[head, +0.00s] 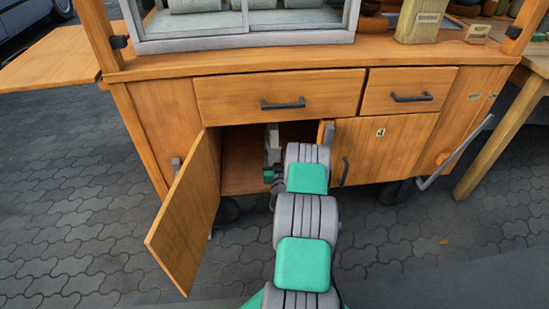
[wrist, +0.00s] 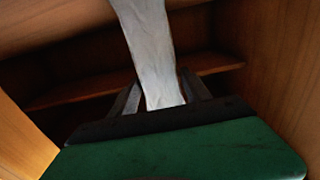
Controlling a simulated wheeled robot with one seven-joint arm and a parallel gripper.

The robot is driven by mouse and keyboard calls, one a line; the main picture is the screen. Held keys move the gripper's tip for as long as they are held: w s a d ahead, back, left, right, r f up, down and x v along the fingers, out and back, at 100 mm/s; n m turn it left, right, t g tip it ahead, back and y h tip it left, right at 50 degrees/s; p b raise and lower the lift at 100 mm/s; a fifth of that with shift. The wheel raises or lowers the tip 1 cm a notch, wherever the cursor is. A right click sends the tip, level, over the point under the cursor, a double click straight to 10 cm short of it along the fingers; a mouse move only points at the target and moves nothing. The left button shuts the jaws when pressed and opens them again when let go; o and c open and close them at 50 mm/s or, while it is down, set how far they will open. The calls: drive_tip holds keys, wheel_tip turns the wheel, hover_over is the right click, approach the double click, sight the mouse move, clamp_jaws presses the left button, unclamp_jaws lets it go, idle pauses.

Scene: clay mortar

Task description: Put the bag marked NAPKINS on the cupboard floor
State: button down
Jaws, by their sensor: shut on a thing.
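My gripper (wrist: 162,98) is shut on a pale grey-white thing (wrist: 148,45), likely the napkins bag. It shows edge-on as a narrow strip rising from between the dark fingers, and no marking is readable. The cupboard floor (head: 240,187) shows only in part, left of my arm. In the wrist view, wooden walls and a ledge or shelf edge (wrist: 80,92) surround the gripper.
The left cupboard door (head: 190,215) stands wide open beside my arm. The right door (head: 385,150) looks shut. Two drawers, left (head: 235,97) and right (head: 440,83), are shut above the opening. A box (head: 420,22) stands on the counter. Paved ground lies in front.

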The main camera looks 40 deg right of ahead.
drive_tip(key=c, duration=0.9)
unclamp_jaws()
drive_tip(key=shift+f, duration=0.1)
drive_tip(key=shift+c, duration=0.2)
drive_tip(key=o, duration=0.5)
drive_tip(key=shift+c, duration=0.2)
drive_tip(key=shift+r, duration=0.35)
drive_tip(key=v, duration=1.2)
drive_tip(key=shift+f, duration=0.2)
